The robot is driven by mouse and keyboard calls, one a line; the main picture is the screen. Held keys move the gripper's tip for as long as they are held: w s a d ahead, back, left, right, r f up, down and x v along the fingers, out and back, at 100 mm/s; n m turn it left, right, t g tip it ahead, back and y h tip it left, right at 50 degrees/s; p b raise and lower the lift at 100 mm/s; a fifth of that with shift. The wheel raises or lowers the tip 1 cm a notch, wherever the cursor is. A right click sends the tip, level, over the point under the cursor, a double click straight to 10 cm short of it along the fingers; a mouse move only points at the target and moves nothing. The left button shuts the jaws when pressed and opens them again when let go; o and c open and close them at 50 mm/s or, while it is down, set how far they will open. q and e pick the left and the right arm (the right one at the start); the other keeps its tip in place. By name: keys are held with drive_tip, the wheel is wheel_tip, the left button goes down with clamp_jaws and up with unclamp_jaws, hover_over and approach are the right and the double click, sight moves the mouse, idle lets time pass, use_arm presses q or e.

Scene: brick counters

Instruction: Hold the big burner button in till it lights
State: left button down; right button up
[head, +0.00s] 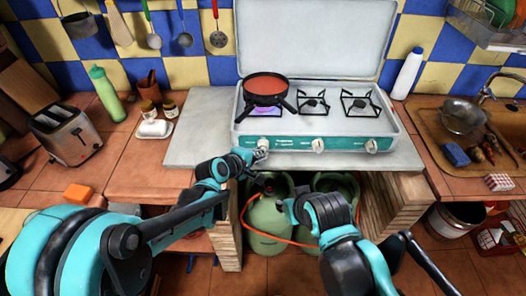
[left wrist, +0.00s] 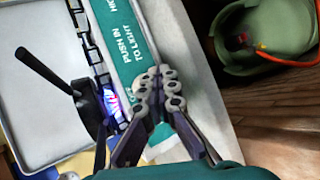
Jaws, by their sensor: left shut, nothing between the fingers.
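The white stove (head: 403,136) has a green front panel with pale knobs. The left knob (head: 263,143) is the one by my left gripper (head: 258,153). In the left wrist view, my left gripper (left wrist: 157,90) is shut and empty, its fingertips against or just over the panel (left wrist: 137,50), beside the words "PUSH IN TO LIGHT"; the fingers hide the knob there. A blue-violet glow (head: 266,112) shows under the pan (head: 265,97) of red food on the left burner; it also shows in the left wrist view (left wrist: 116,104). My right arm hangs low in front; its fingers are unclear.
Green gas bottles (head: 268,222) with an orange hose stand under the counter. A toaster (head: 68,133) and a green bottle (head: 107,93) are at left. The middle (head: 312,103) and right burners hold no pans.

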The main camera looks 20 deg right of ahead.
use_arm(q)
drive_tip(key=shift+s+a, duration=0.25)
drive_tip(key=shift+s, duration=0.55)
drive_tip(key=s, duration=0.2)
drive_tip(key=s+a, duration=0.1)
drive_tip(key=s, duration=0.1)
drive_tip(key=shift+s+a, duration=0.2)
drive_tip(key=shift+s, duration=0.2)
drive_tip(key=s+a+r+m+y, duration=0.1)
drive_tip(key=s+a+m+y, duration=0.2)
drive_tip(key=a, duration=0.7)
drive_tip(key=s+a+r+m+y, duration=0.1)
drive_tip(key=s+a+m+y, duration=0.2)
drive_tip(key=s+a, duration=0.4)
drive_tip(key=s+a+r+m+y, duration=0.2)
drive_tip(key=s+a, duration=0.3)
drive_tip(key=a, duration=0.9)
drive_tip(key=shift+a+m+y, duration=0.4)
drive_tip(key=shift+m, duration=0.2)
